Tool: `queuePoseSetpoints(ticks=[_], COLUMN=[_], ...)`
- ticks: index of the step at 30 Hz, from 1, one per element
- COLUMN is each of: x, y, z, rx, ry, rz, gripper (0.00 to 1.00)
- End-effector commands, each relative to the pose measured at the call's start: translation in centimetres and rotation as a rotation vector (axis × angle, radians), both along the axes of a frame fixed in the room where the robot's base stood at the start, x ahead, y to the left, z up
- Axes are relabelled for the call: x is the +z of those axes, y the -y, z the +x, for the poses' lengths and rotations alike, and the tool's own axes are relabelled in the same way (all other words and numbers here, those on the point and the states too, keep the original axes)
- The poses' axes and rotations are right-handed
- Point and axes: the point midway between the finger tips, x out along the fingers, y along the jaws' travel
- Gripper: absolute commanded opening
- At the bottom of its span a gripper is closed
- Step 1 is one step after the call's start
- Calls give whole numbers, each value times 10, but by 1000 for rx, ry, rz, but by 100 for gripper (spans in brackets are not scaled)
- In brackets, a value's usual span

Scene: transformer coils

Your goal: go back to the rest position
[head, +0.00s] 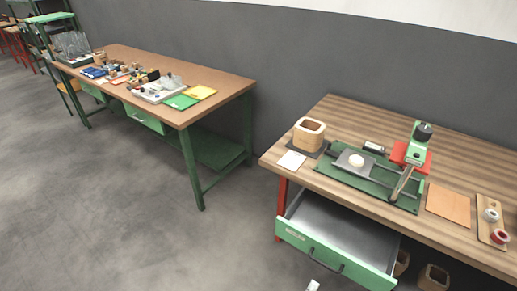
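My gripper does not show clearly in the head view. A small pale piece at the bottom edge, in front of the drawer, may be part of my arm, but I cannot tell. The striped wooden workbench (345,112) stands at right, with its green-fronted drawer (330,254) pulled open and its visible inside empty. On the bench is a green winding device (414,145) with a black knob and a red plate.
A hollow wooden block (309,134) and a white card (291,161) are at the bench's left end. A brown sheet (448,204) and a board with spools (493,214) lie at right. A second table (218,80) holds several parts. Grey floor (130,215) is clear at left.

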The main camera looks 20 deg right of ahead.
Motion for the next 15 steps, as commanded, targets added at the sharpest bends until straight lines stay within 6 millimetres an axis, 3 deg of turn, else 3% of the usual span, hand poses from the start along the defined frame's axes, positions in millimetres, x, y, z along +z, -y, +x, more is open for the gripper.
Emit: queuePoseSetpoints(ticks=[7, 15], x=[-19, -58], y=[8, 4], z=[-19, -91], rx=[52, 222], ry=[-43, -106], rz=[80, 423], gripper=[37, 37])
